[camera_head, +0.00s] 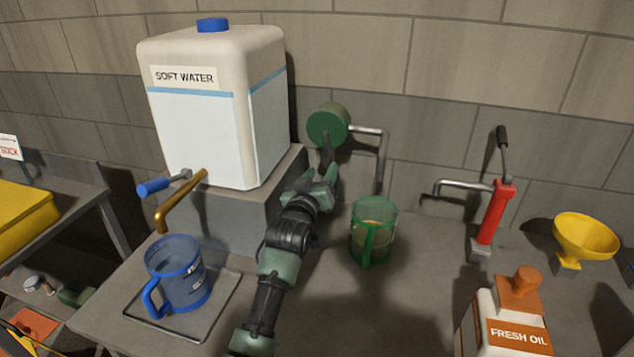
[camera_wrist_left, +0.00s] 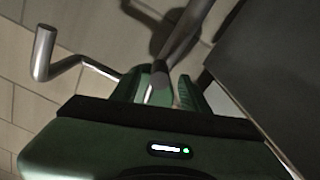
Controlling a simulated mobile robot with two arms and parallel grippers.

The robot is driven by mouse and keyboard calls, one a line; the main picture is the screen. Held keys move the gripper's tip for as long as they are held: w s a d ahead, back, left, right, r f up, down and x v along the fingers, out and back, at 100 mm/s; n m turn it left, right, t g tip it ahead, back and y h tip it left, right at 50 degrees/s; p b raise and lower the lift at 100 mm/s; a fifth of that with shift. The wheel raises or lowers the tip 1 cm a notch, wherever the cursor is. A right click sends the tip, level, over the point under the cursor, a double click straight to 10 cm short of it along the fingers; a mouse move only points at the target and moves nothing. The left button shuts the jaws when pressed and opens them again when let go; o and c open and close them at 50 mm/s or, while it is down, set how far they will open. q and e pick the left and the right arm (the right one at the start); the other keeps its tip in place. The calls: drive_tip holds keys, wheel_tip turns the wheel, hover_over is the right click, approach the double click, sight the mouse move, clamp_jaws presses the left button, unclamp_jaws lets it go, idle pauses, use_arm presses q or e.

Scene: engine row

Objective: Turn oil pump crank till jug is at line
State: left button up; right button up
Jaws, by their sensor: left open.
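The green oil pump drum (camera_head: 327,127) is on the wall, with its crank (camera_head: 326,156) hanging down from it. A grey spout pipe (camera_head: 381,160) runs right from the drum and bends down above the green jug (camera_head: 386,246). The jug is see-through and holds some brownish oil; I cannot make out its line clearly. My left gripper (camera_head: 321,182) is open just below the drum, at the crank's lower end. In the left wrist view the grey crank handle (camera_wrist_left: 158,86) shows between the open fingers of the gripper (camera_wrist_left: 163,92). My right gripper is not in view.
A soft water tank (camera_head: 215,130) with a brass tap (camera_head: 180,203) stands left on a grey block. A blue jug (camera_head: 179,275) sits on a tray below it. A red hand pump (camera_head: 492,215), yellow funnel (camera_head: 585,238) and fresh oil can (camera_head: 503,318) stand right.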

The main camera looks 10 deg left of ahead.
use_arm(q)
drive_tip(key=s, duration=0.5)
drive_tip(key=shift+s+b, duration=0.4)
